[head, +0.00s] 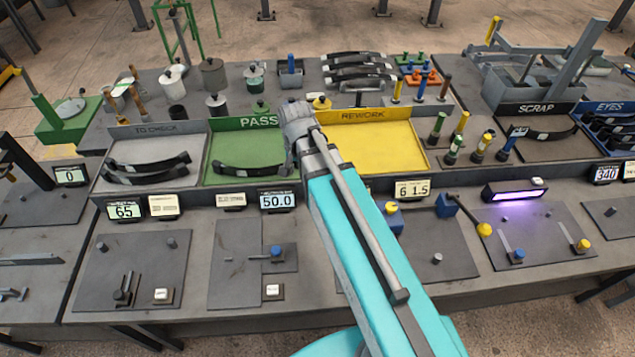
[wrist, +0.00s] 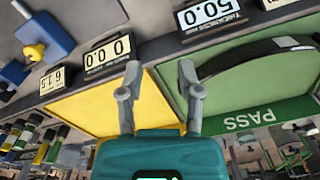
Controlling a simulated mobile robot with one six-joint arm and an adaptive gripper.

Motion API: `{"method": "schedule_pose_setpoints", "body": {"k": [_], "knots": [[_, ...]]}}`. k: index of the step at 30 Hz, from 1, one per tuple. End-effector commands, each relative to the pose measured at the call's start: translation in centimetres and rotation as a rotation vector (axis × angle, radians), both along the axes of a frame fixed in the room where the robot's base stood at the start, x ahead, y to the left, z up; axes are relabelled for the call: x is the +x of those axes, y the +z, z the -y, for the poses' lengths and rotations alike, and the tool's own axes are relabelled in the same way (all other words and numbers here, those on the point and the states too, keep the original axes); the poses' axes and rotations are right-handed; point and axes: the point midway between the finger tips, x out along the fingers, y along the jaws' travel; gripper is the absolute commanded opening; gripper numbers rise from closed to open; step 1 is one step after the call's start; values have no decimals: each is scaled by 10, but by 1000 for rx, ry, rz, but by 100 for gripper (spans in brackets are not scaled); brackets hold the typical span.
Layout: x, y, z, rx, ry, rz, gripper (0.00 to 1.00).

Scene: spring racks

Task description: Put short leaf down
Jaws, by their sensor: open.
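A dark curved leaf (head: 248,169) with a pale label lies in the green PASS tray (head: 222,150). It also shows in the wrist view (wrist: 240,62), to the right of my fingers. My gripper (wrist: 158,82) is open with nothing between its fingers. It is above the border of the green PASS tray and the yellow REWORK tray, its right finger close to that leaf's end. In the head view my arm hides the fingertips. More dark leaves (head: 150,168) lie in the grey TO CHECK tray (head: 112,152). I cannot tell which leaf is the short one.
The yellow REWORK tray (head: 400,137) looks empty where visible. A SCRAP tray (head: 545,121) holds a dark leaf on the right. Several leaves (head: 358,68) sit on a rack behind. Displays, including one reading 50.0 (head: 278,200), line the trays' front. Gauge plates stand nearer me.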

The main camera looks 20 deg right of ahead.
Motion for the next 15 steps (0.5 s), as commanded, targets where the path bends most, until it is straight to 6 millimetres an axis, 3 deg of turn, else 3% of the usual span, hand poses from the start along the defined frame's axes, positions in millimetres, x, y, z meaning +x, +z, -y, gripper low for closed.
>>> {"method": "schedule_pose_setpoints", "body": {"k": [1,6,15], "knots": [[-13,0,6,0,61,-1,46],[-38,0,22,0,292,-4,46],[-62,0,35,1,529,-8,46]]}}
